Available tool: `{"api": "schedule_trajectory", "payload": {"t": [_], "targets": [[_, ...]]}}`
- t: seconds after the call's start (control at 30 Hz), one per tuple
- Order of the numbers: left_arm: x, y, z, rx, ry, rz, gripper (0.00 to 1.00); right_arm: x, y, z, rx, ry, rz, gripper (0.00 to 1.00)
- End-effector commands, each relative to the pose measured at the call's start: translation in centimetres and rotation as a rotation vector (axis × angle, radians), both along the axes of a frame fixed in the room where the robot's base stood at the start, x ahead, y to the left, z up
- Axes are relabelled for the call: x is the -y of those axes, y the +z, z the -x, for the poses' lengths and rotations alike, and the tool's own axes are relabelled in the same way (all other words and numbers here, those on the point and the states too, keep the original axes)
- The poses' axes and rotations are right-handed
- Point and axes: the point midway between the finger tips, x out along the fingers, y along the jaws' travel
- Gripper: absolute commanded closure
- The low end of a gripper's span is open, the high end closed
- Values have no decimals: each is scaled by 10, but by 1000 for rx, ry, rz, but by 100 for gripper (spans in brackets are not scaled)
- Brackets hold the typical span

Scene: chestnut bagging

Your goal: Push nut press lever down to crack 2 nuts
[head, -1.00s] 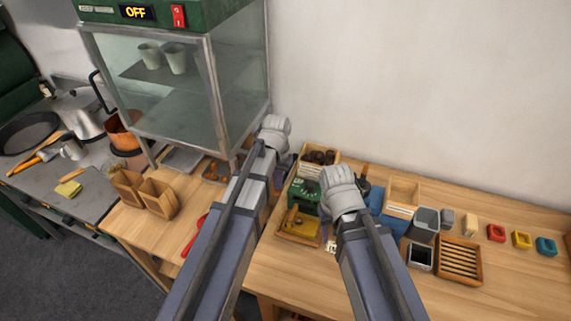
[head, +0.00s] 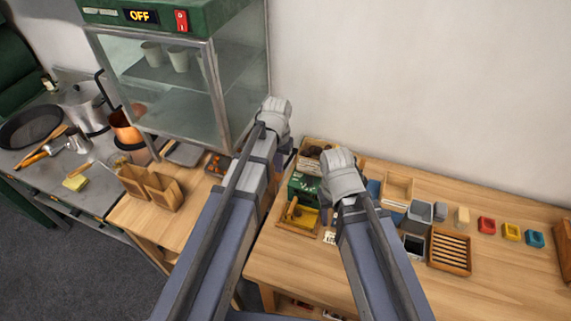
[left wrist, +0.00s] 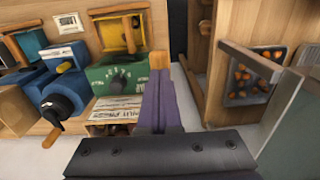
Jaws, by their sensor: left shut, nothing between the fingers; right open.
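A green box with a dial (left wrist: 125,78) stands on the table, and it also shows in the head view (head: 302,187). A short wooden handle (left wrist: 159,60) is beside it, just past my left fingertips; I cannot tell whether it is the press lever or whether they touch. My left gripper (left wrist: 161,88), purple-fingered, is shut and empty; in the head view it (head: 277,112) is near the glass cabinet's lower corner. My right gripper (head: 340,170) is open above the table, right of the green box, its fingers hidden. Dark nuts (head: 311,151) lie in a wooden box behind.
A glass cabinet (head: 190,100) stands left of my left arm. A blue device with a black crank (left wrist: 60,98) is beside the green box. A wooden tray with yellow inside (head: 298,216) lies in front. A slatted rack (head: 450,250) and small coloured cups are right.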

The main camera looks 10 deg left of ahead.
Motion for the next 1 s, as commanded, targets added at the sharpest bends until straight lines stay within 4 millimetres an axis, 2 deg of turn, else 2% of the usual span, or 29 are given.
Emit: {"api": "schedule_trajectory", "payload": {"t": [0.37,0.77,1.0], "targets": [[0,-22,0,0,0,0,100,0,-22,0,0,0,0,50],[0,-23,0,0,0,0,100,0,-23,0,0,0,0,50],[0,-40,1,0,0,0,100,0,-40,0,0,0,0,50]]}}
